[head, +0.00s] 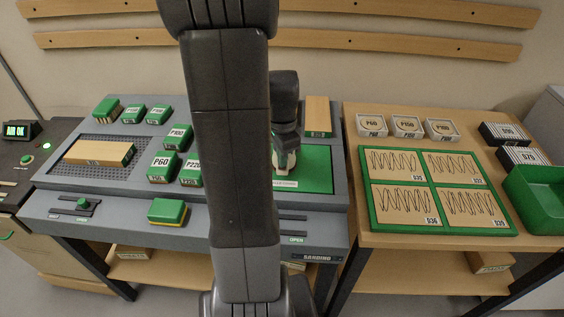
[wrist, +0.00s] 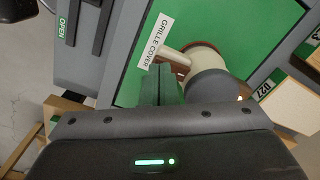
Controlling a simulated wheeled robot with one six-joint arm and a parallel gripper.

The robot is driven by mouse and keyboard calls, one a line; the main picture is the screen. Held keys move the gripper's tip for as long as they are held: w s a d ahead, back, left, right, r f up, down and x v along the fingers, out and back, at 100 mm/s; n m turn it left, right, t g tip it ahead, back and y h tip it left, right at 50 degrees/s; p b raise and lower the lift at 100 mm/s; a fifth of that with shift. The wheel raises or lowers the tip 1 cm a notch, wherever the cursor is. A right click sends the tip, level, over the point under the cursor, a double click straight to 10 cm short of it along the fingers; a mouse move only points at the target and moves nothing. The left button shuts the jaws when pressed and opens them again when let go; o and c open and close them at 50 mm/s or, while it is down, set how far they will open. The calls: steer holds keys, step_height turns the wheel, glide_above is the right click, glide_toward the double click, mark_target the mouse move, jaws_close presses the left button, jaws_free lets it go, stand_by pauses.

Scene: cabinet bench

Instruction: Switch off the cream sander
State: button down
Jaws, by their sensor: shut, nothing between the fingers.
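The cream sander (wrist: 204,58) stands on the green grille cover (wrist: 228,18) in the wrist view, with a cream stub towards the left, a grey part and a brown edge below. In the head view only a small cream part of it (head: 281,165) shows beside my gripper, on the green cover (head: 316,166). My gripper (wrist: 161,70) is shut and empty, its fingertips close beside the sander's stub and the "GRILLE COVER" label (wrist: 155,42). I cannot tell whether they touch. The sander's switch is not clearly visible, and its on or off state cannot be told.
Green sanding blocks (head: 160,166) stand left of my arm, near a perforated grille with a wooden board (head: 99,152). A green-yellow block (head: 167,211) lies at the front. Sliders lie on the bench front. A wooden table (head: 410,236) with a green-framed tray (head: 370,226) adjoins on the right.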

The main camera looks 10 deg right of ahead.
steer(key=shift+f, duration=0.35)
steer(key=shift+r, duration=0.1)
steer(key=shift+r+p, duration=2.65)
steer(key=shift+r, duration=0.85)
steer(key=shift+f, duration=0.15)
step_height(320, 180, down, 7)
steer(key=b, duration=0.6)
